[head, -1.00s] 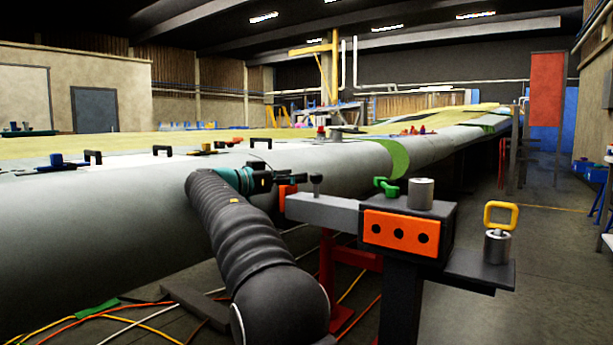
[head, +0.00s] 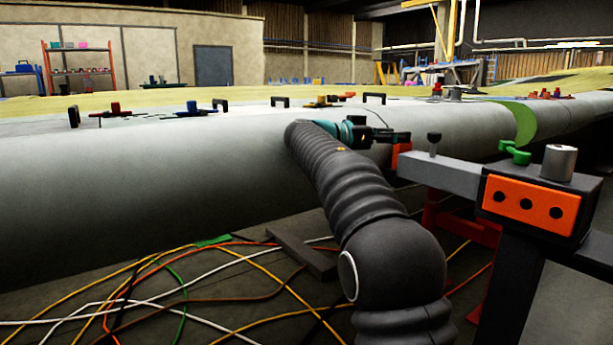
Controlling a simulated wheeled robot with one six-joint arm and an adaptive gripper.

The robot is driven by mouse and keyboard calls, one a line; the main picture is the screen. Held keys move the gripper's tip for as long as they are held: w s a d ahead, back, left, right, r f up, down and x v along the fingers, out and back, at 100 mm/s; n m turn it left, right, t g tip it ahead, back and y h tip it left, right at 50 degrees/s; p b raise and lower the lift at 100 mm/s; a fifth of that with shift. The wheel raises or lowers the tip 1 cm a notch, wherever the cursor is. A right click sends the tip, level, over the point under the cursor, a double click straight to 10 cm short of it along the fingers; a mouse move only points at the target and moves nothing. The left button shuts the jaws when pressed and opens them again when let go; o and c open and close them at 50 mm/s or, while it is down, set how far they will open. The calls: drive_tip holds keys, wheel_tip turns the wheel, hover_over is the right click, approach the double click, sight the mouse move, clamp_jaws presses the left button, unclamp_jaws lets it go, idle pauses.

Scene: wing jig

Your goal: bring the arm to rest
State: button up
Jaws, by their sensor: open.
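My arm, in a ribbed dark sleeve, reaches up and forward from the lower right of the head view. My gripper (head: 399,136) is at its far end, pointing right, in front of the upper side of the long grey wing (head: 180,185). It is small in view, and I see nothing between its fingers. It is close to the orange-tipped end of a grey bar on the stand; I cannot tell whether they touch.
Loose cables (head: 190,290) cover the floor at lower left. Black handles (head: 279,102) stand on the wing.

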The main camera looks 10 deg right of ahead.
drive_tip(key=s+a+f+n+t+y, duration=0.1)
drive_tip(key=s+f+n+y, duration=0.4)
drive_tip(key=s, duration=0.4)
drive_tip(key=s+f+n+y, duration=0.4)
drive_tip(key=s+f, duration=0.3)
drive_tip(key=s, duration=0.3)
drive_tip(key=s+a+f+n+y, duration=0.2)
drive_tip(key=s+a+f, duration=0.2)
drive_tip(key=s+f, duration=0.2)
drive_tip(key=s+a+f+n+y, duration=0.2)
drive_tip(key=s+a+f+y, duration=0.1)
drive_tip(key=s+f, duration=0.3)
drive_tip(key=s+a+f+n+t+y, duration=0.1)
drive_tip(key=s+a+f+n+y, duration=0.1)
drive_tip(key=s+a+f, duration=0.3)
drive_tip(key=s+f+y, duration=0.1)
drive_tip(key=s, duration=0.3)
drive_tip(key=shift+s+f, duration=0.35)
drive_tip(key=shift+s, duration=0.05)
